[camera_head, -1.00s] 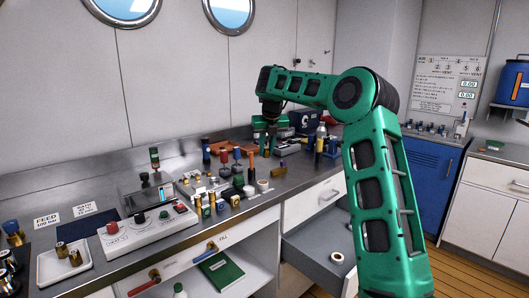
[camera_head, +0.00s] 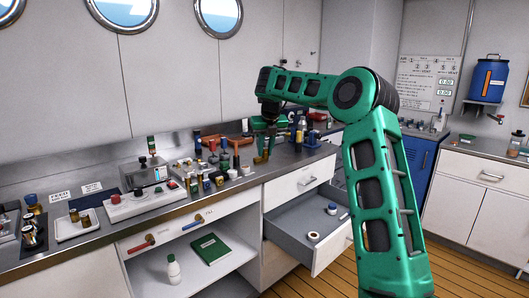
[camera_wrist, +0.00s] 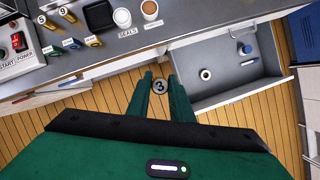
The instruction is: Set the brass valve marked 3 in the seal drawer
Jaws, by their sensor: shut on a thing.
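My gripper (camera_head: 263,150) is shut on the brass valve (camera_head: 261,159), which hangs below the fingers at the bench's front side. In the wrist view the valve's round top, marked 3 (camera_wrist: 160,87), shows between the fingertips (camera_wrist: 160,80); its lower body is hidden there. A grey drawer (camera_head: 288,230) stands pulled out under the bench; I cannot read a label on it. It also shows in the wrist view (camera_wrist: 225,90), to the right of the held valve.
The worktop (camera_head: 110,225) carries a control box (camera_head: 145,203), a white tray (camera_head: 78,232) and several small valves. Two cups (camera_wrist: 122,17) stand by a SEALS label (camera_wrist: 127,32). A green book (camera_head: 210,248) lies on the shelf below. Much of the drawer floor is bare.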

